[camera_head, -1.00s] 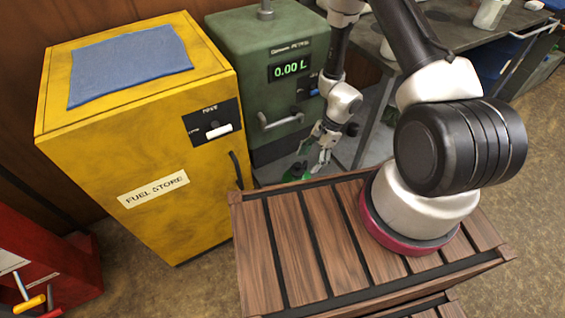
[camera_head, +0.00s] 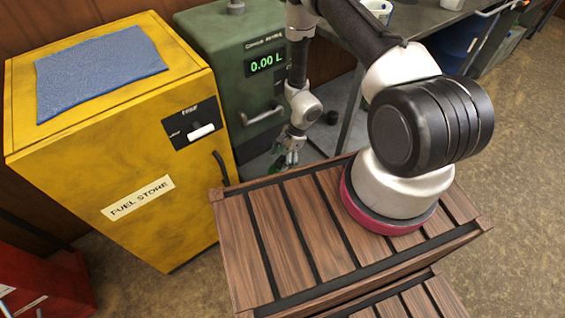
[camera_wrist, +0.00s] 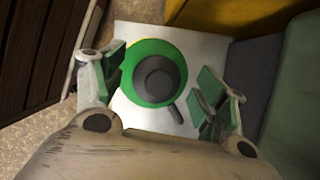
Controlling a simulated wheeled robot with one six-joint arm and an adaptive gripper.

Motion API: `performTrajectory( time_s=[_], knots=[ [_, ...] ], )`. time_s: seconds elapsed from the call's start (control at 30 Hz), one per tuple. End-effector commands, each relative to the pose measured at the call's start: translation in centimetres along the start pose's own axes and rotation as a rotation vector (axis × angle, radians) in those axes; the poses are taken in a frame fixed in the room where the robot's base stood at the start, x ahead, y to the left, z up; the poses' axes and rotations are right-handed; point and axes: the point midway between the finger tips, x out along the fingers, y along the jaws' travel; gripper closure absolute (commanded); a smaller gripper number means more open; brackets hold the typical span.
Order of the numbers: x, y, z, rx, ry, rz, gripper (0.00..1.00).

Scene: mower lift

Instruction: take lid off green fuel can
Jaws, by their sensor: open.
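The green fuel can (camera_wrist: 136,49) shows from above in the wrist view as a round green top. A dark grey round lid (camera_wrist: 157,80) with a short handle or spout sits on it. My gripper (camera_wrist: 166,100) is open, with one green-padded finger on each side of the can's top, and nothing is held. How far the fingertips are above the lid, I cannot tell. In the head view my gripper (camera_head: 287,158) hangs beyond the wooden crate's far edge, in front of the green pump. The can is mostly hidden there.
A yellow fuel store cabinet (camera_head: 110,150) with a blue cloth (camera_head: 98,68) stands at left. The green petrol pump (camera_head: 222,50) reads 0.00 L. My arm's base stands on a slatted wooden crate (camera_head: 285,240). A metal workbench (camera_head: 440,20) stands at back right. A pale surface (camera_wrist: 140,118) lies under the can.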

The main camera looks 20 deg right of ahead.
Motion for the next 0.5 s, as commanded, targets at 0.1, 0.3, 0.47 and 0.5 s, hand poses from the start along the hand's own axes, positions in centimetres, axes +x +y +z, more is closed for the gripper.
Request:
performTrajectory(
  time_s=[0.1, 0.3, 0.47, 0.5],
  knots=[
    [-0.03, 0.00, 0.00, 0.000, 0.000, 0.000, 0.28],
    [-0.05, 0.00, -0.01, 0.000, 0.000, 0.000, 0.62],
    [-0.05, 0.00, -0.01, 0.000, 0.000, 0.000, 0.68],
    [-0.05, 0.00, 0.00, 0.000, 0.000, 0.000, 0.68]
  ],
)
